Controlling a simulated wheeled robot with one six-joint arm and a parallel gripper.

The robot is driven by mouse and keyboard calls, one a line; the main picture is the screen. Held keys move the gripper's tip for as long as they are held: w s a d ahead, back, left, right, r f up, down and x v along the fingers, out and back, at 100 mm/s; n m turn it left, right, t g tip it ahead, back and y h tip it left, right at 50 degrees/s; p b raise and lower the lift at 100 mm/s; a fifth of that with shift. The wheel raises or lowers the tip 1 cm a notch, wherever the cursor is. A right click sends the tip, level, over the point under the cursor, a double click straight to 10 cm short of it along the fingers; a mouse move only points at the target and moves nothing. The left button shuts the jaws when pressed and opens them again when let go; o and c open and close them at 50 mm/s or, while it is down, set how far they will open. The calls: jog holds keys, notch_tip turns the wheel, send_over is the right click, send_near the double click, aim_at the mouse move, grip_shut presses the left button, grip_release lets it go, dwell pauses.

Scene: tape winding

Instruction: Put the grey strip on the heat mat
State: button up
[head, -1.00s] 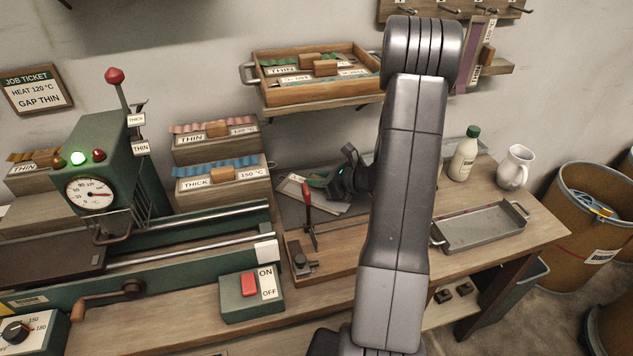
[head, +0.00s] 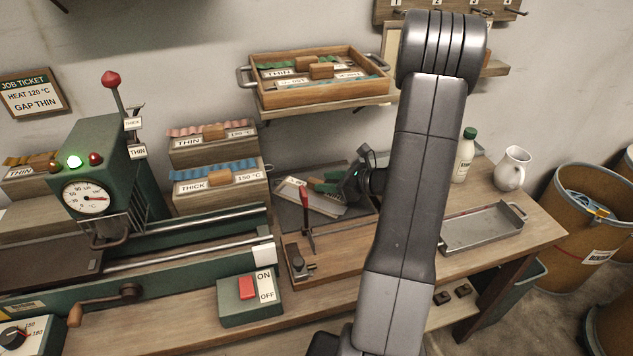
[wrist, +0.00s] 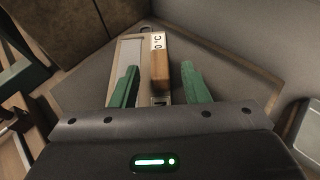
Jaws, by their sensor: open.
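The grey strip (wrist: 128,62) is a light grey flat piece with a pale border, a wooden grip block and a white temperature label. It lies on a dark grey mat (wrist: 235,72), which I take to be the heat mat. In the head view the strip (head: 312,199) lies slanted on this mat (head: 285,218), partly hidden by my gripper. My gripper (wrist: 160,72) is open, with its green fingers on either side of the wooden block and a gap to each side. In the head view my gripper (head: 325,186) is low over the strip's right part.
A wooden jig with a red-handled lever (head: 305,212) stands just in front of the mat. The green machine (head: 105,165) and strip boxes (head: 215,185) are at left. A metal tray (head: 480,228), bottle (head: 463,158) and jug (head: 512,168) are at right.

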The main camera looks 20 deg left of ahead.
jog(key=v, duration=0.7)
